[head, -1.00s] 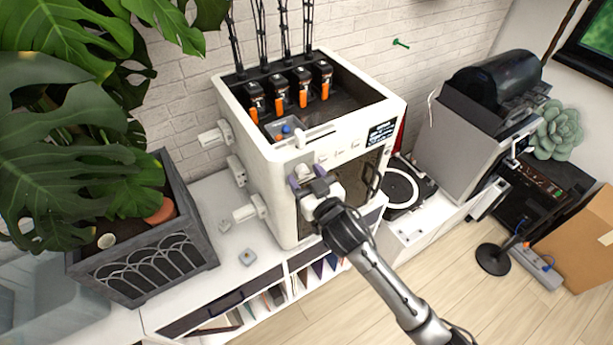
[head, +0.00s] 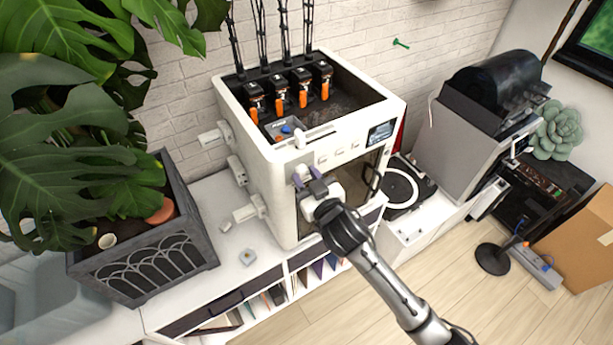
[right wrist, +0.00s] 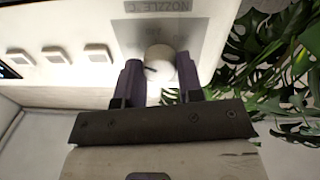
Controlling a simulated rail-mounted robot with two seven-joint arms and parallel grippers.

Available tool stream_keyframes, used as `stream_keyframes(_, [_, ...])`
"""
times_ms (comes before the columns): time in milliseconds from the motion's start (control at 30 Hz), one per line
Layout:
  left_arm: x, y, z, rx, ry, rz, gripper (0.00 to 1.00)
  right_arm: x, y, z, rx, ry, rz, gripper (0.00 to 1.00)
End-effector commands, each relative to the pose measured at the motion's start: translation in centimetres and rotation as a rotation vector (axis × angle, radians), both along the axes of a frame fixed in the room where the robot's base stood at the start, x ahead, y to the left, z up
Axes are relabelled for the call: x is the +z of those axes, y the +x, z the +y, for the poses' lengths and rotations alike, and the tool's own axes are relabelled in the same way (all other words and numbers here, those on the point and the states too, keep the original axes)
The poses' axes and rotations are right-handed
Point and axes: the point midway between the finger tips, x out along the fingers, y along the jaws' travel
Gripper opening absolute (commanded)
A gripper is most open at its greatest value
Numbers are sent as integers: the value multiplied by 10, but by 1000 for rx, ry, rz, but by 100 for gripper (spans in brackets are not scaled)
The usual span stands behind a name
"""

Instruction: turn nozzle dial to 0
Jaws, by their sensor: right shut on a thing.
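The nozzle dial (right wrist: 158,60) is a small round white knob with a dark mark, under an upside-down "NOZZLE" label (right wrist: 157,6) in the right wrist view. It sits on the front of the white printer (head: 276,190). My right gripper (head: 306,176) is at the upper left of that front. Its two purple fingers (right wrist: 158,78) are on either side of the dial and shut on it. In the head view the fingers mostly hide the dial. The number the dial points to cannot be read. My left gripper is not in view.
Several white buttons (right wrist: 58,56) and a small screen (head: 380,132) are on the printer front beside the dial. A black door handle (head: 373,182) is to the right. A large potted plant (head: 150,255) stands left, and a turntable (head: 402,187) right.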

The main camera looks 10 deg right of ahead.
Motion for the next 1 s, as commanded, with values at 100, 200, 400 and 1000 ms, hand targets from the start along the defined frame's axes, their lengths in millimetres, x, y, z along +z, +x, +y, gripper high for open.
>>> stream_keyframes(100, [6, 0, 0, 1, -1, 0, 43, 2, 0, -1, -1, -74, -34, 11])
stream_keyframes(200, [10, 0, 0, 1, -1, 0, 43, 2, 0, -1, 0, -152, -70, 11])
stream_keyframes(400, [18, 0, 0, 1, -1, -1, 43, 2, 0, 0, 0, -325, -151, 11])
stream_keyframes(1000, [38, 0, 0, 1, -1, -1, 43, 1, 1, -1, 0, -844, -393, 11])
